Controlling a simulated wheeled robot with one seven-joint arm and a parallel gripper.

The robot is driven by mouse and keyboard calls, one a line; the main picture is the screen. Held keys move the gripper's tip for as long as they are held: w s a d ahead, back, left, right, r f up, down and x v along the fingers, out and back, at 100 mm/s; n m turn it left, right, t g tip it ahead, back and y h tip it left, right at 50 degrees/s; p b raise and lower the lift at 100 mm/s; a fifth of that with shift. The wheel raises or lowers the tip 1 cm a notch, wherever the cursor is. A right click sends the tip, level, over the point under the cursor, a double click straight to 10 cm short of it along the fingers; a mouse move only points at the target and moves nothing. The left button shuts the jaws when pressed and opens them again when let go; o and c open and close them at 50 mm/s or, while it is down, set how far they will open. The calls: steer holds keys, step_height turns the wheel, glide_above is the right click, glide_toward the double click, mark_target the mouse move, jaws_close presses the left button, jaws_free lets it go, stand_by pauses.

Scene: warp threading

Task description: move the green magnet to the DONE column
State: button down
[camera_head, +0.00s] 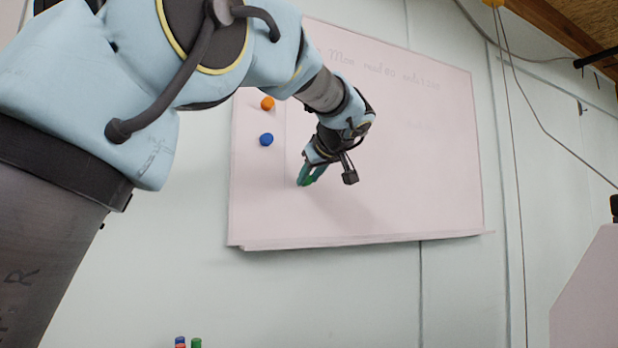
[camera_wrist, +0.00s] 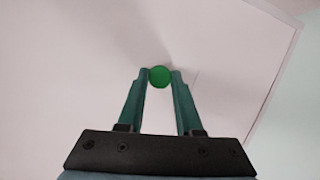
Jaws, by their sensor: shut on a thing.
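The green magnet (camera_wrist: 160,76) is a round disc between the two fingertips of my gripper (camera_wrist: 159,77) in the wrist view. The fingers touch it on both sides, and my gripper is shut on it. In the head view my gripper (camera_head: 306,180) is at the whiteboard (camera_head: 420,160), in its lower left part, just right of a faint vertical line. The green magnet shows there (camera_head: 304,182) at the fingertips, partly hidden by them. I cannot tell whether it touches the board. No DONE label is readable.
An orange magnet (camera_head: 267,103) and a blue magnet (camera_head: 266,139) are on the board's left strip. Faint handwriting (camera_head: 390,70) runs along the top. A ledge (camera_head: 370,240) edges the bottom. The board's right part is clear. Several coloured markers (camera_head: 196,343) stand at the bottom.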

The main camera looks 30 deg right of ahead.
steer(key=shift+b, duration=0.3)
steer(key=c, duration=0.5)
jaws_free()
steer(key=shift+w, duration=0.1)
steer(key=shift+s+b, duration=0.4)
steer(key=shift+s, duration=0.15)
steer(key=b+v, duration=0.4)
steer(key=v, duration=0.5)
steer(key=shift+s+a+r, duration=0.25)
steer(key=shift+s+r, duration=0.05)
